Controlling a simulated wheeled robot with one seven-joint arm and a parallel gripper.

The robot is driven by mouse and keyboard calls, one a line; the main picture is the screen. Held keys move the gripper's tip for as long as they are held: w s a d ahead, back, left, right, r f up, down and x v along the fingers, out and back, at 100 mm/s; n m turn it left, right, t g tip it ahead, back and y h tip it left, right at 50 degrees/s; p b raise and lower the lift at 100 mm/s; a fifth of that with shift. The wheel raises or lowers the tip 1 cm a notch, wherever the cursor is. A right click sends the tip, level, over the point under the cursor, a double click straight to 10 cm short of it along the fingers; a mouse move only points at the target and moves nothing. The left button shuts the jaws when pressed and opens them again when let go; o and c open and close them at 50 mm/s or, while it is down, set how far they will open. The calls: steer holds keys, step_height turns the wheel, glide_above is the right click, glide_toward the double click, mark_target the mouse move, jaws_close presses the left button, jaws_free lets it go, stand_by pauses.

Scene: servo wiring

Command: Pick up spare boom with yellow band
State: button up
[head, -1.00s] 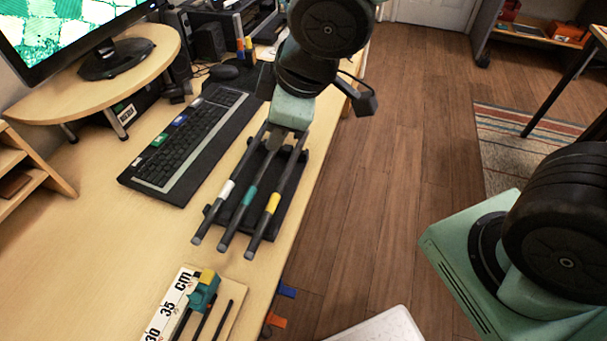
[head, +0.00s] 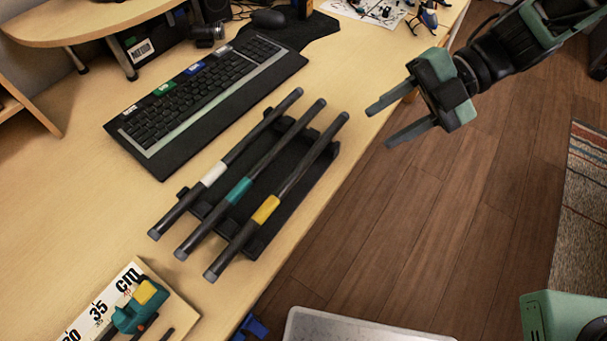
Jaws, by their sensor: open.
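The spare boom with the yellow band (head: 290,180) is a dark rod lying on a black rack (head: 325,160) on the desk. It is the rightmost of three parallel rods, nearest the desk's right edge. Beside it lie a rod with a teal band (head: 262,165) and a rod with a white band (head: 235,150). My gripper (head: 379,124) is open and empty. In the picture it is right of the rods' far ends, by the desk edge, with its fingers pointing left. It does not touch the yellow-banded boom.
A keyboard (head: 210,95) lies left of the rack. A ruler board (head: 105,300) with a teal and yellow part (head: 140,305) is at the front left. A pale tray (head: 350,327) is below the desk's right side. Papers (head: 365,8) lie at the back. Bare desk surrounds the rack's front.

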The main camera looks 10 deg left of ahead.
mark_target(293, 182)
steer(key=b+x, duration=0.2)
steer(key=x, duration=1.4)
steer(key=shift+s+a+f, duration=0.15)
steer(key=shift+a+f, duration=0.05)
steer(key=shift+a, duration=0.05)
jaws_close()
